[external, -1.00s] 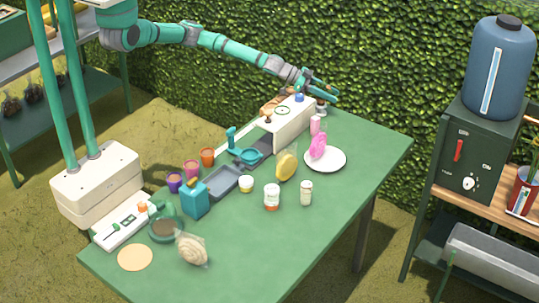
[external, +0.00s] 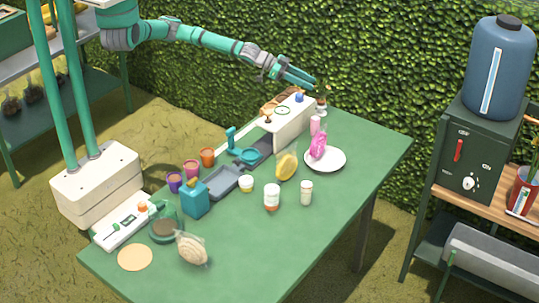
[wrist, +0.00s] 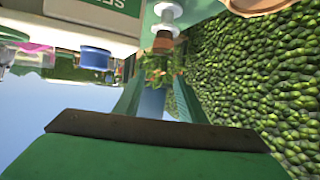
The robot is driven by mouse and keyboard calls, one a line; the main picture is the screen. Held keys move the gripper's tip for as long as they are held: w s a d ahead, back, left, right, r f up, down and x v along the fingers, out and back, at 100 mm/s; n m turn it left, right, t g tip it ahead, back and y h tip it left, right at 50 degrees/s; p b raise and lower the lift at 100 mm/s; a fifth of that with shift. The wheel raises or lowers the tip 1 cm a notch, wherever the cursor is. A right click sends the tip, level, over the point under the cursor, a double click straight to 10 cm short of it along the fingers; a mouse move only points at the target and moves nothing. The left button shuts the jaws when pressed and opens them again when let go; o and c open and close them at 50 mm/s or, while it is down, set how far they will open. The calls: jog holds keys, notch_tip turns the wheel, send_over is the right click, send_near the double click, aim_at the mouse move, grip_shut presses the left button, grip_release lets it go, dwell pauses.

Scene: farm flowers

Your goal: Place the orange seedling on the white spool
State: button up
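The orange seedling, an orange-brown pot (wrist: 163,42) with green leaves (wrist: 160,68), stands on the white spool (wrist: 166,14) in the upside-down wrist view. In the external view the seedling (external: 321,101) is small, on the spool (external: 321,112) at the table's far end, behind the white box. My gripper (external: 313,83) is above and left of it. In the wrist view my gripper (wrist: 158,100) has its fingers spread, with the leaves in line beyond the gap. The gripper looks empty and apart from the seedling.
The white box (external: 293,125) with a blue knob (external: 299,97) stands right beside the spool. A leafy hedge (external: 370,80) rises close behind. The table's right side (external: 365,185) is clear.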

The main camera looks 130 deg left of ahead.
jog(key=shift+s+d+r, duration=0.2)
jog(key=shift+s+d, duration=0.05)
jog(key=shift+s, duration=0.3)
